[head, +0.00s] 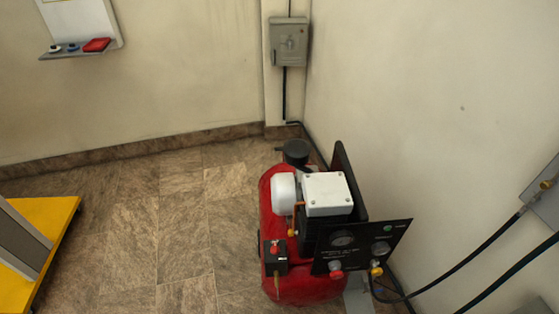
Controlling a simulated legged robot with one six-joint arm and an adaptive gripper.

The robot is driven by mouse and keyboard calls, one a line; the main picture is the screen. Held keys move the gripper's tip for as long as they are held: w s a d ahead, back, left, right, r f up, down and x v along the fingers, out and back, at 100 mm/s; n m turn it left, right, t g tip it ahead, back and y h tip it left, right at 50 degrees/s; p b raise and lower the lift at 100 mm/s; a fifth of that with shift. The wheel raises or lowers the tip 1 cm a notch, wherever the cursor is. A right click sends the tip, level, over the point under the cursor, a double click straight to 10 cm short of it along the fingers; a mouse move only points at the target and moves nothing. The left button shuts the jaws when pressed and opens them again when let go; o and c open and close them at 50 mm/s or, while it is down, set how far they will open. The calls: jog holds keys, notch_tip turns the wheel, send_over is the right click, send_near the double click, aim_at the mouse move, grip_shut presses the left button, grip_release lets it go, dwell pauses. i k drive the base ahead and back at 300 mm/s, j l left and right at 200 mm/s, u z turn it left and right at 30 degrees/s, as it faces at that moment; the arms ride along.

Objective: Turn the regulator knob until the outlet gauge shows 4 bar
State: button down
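A red compressor (292,292) stands on the floor in the head view, right of centre. Its black front panel (322,255) carries two round gauges, a left gauge (343,239) and a right gauge (381,248). Their needles and labels are too small to read, so I cannot tell which is the outlet gauge. Below the left gauge is a red knob (336,270). Below the right gauge is a yellow fitting (376,270) with a black hose. I cannot tell which part is the regulator knob. My gripper is not in view.
A grey switch box (289,42) hangs on the back wall near the corner. Black hoses run from the compressor to a wall plate (544,196) at right. A yellow-topped platform (58,222) stands at left. The tiled floor (150,235) between it and the compressor is clear.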

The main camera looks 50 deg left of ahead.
aim_at(334, 275)
jog(key=j+u, duration=0.15)
jog(key=u, duration=1.7)
jog(key=k+j, duration=0.05)
